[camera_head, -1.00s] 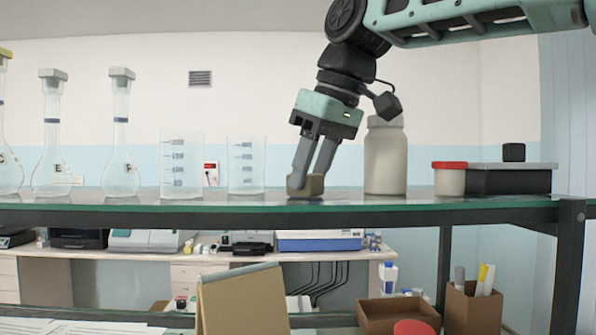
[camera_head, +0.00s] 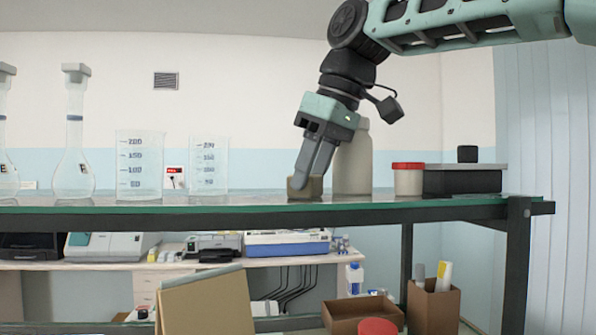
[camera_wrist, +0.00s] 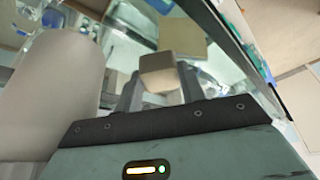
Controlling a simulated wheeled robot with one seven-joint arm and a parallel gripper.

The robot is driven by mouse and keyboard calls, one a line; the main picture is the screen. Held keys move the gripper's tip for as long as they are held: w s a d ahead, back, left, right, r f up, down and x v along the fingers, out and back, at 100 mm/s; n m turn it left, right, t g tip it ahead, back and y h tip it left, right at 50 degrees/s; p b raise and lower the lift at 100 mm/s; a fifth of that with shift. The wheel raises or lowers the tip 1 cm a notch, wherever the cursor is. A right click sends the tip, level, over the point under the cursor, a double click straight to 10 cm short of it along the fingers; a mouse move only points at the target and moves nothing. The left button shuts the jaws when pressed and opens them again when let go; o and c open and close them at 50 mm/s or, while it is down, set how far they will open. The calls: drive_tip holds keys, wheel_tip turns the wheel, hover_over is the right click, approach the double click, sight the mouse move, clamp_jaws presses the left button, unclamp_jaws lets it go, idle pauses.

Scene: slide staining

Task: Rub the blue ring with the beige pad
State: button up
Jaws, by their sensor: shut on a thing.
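The beige pad (camera_head: 305,187) is a small block at the glass shelf's surface, between the fingertips of my gripper (camera_head: 308,180). My gripper points down and is shut on the pad. In the wrist view the pad (camera_wrist: 159,74) shows between the two fingers (camera_wrist: 160,88). I cannot make out a blue ring in either view. Whether the pad touches the shelf is hard to tell.
A whitish bottle (camera_head: 352,165) stands just right of my gripper. Further right are a red-lidded jar (camera_head: 408,180) and a dark box (camera_head: 462,181). Two beakers (camera_head: 139,165) (camera_head: 209,163) and flasks (camera_head: 74,150) stand left. The glass shelf (camera_head: 250,209) is clear between beakers and pad.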

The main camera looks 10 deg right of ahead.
drive_tip(key=shift+d, duration=0.5)
drive_tip(key=shift+w+a+p, duration=0.1)
drive_tip(key=shift+w+p, duration=0.35)
drive_tip(key=shift+w, duration=0.2)
drive_tip(key=shift+a+p, duration=0.6)
drive_tip(key=shift+a, duration=0.8)
drive_tip(key=shift+a+f+p, duration=0.15)
drive_tip(key=shift+a+p, duration=0.45)
drive_tip(key=shift+a, duration=1.1)
drive_tip(key=shift+w+a+p, duration=0.1)
drive_tip(key=shift+a+p, duration=0.75)
drive_tip(key=shift+a, duration=0.6)
drive_tip(key=shift+w+r+p, duration=0.2)
drive_tip(key=shift+w+p, duration=0.4)
drive_tip(key=shift+w, duration=0.15)
drive_tip(key=shift+d+r+b, duration=0.1)
drive_tip(key=shift+d+b, duration=0.25)
drive_tip(key=shift+d, duration=1.25)
drive_tip(key=shift+s+d+f+b, duration=0.2)
drive_tip(key=shift+d+b, duration=0.2)
drive_tip(key=shift+d, duration=1.15)
drive_tip(key=shift+s+d+f+b, duration=0.15)
drive_tip(key=shift+d+b, duration=0.25)
drive_tip(key=shift+d, duration=1.1)
